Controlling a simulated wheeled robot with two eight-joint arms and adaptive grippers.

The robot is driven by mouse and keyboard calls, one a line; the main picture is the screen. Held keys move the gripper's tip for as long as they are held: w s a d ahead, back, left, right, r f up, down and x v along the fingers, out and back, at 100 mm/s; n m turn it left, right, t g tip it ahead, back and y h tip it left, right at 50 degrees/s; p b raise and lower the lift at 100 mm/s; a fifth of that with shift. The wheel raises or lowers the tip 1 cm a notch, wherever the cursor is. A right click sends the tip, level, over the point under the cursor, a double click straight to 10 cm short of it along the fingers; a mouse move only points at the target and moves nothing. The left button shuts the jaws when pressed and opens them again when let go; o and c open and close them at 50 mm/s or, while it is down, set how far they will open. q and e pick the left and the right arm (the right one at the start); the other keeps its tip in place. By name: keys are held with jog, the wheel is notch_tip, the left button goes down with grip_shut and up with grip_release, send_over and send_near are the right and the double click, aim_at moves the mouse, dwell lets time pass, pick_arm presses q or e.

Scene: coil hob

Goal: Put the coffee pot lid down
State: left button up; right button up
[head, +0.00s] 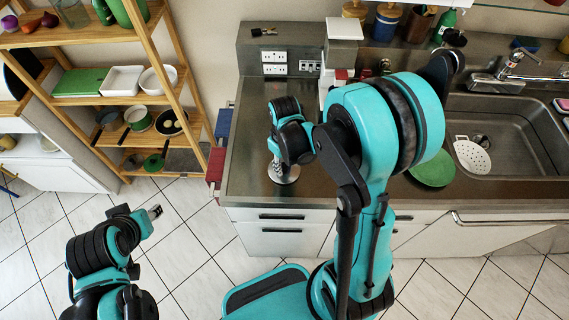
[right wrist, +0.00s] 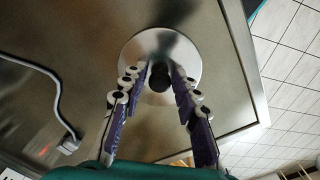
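The coffee pot lid (head: 284,176) is a round, shiny metal disc near the counter's left front corner. In the right wrist view the lid (right wrist: 190,48) appears to lie flat on the counter, its black knob (right wrist: 160,76) facing the camera. My right gripper (head: 278,153) points down over the lid. In the right wrist view its fingers (right wrist: 157,80) are spread on both sides of the knob, with small gaps apparent. My left gripper (head: 155,211) is away from the counter at the lower left, over the floor; its finger opening is unclear. The coffee pot is not identifiable.
The metal counter (head: 246,130) has bare room around the lid; its edge is close. A white cable (right wrist: 52,82) lies on it. To the right are a green plate (head: 432,170) and a sink (head: 520,130) holding a white strainer (head: 472,157). A wooden shelf (head: 185,65) stands left.

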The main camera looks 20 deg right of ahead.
aim_at(284, 165)
jog(key=shift+r, duration=0.1)
jog(key=shift+r+p, duration=0.35)
notch_tip(284, 165, up, 11)
jog(key=p, duration=0.3)
jog(key=s+a+r+m+t, duration=0.3)
jog(key=s+r+t, duration=0.4)
jog(key=shift+s+r+m, duration=0.35)
jog(key=shift+s+m, duration=0.05)
